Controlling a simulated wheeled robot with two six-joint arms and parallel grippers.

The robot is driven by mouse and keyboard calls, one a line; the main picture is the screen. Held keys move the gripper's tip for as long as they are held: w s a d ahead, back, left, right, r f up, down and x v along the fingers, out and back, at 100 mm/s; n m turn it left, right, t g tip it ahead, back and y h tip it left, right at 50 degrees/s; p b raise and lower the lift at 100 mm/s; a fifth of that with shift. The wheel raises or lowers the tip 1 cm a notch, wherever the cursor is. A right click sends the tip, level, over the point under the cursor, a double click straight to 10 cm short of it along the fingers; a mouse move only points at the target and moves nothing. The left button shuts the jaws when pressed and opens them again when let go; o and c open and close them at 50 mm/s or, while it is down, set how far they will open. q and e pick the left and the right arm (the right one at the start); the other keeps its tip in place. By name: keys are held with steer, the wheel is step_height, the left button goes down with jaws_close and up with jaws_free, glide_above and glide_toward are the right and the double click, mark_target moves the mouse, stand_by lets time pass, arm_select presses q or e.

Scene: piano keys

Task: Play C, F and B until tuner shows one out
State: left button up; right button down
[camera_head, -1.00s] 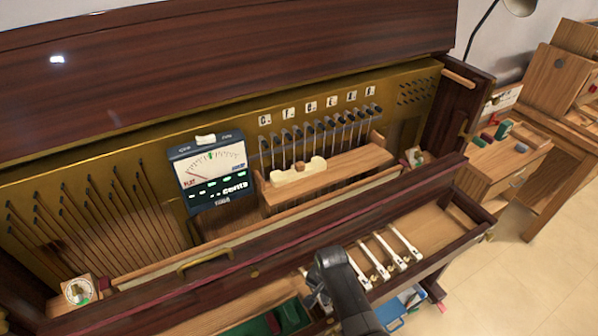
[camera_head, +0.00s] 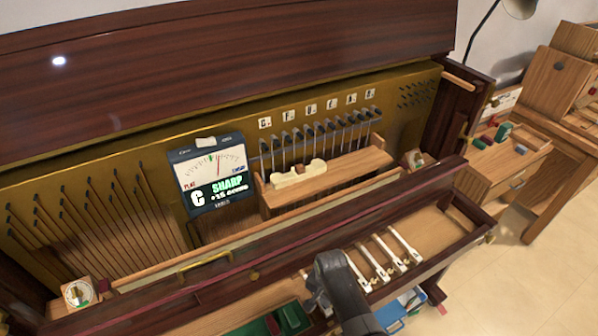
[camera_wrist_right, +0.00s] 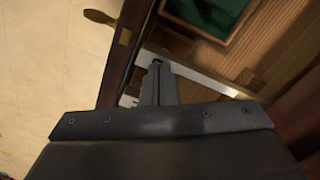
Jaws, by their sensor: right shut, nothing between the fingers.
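The tuner (camera_head: 211,178) stands at the piano's left-centre. Its screen reads "C SHARP" with a small, blurred cents line below, and its needle is a little right of centre. Several white keys (camera_head: 380,258) lie in the wooden keybed. My right gripper (camera_head: 322,303) is shut and points down at the leftmost key, partly hidden by my own wrist. In the right wrist view, the shut fingers (camera_wrist_right: 157,75) are at a white key (camera_wrist_right: 205,82), seemingly touching it; contact is partly hidden. My left gripper is not in view.
Lettered tiles (camera_head: 311,107) sit above a row of tuning pins (camera_head: 320,140). A pale wooden piece (camera_head: 298,174) rests on the ledge below. A green-lined tray (camera_head: 285,318) with a red item is left of my gripper. A side table (camera_head: 507,150) stands at right.

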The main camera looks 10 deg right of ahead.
step_height(320, 180, up, 9)
steer(key=p, duration=0.6)
steer(key=shift+p, duration=0.4)
steer(key=shift+d+f, duration=0.1)
steer(key=shift+f, duration=0.05)
stand_by(2.9)
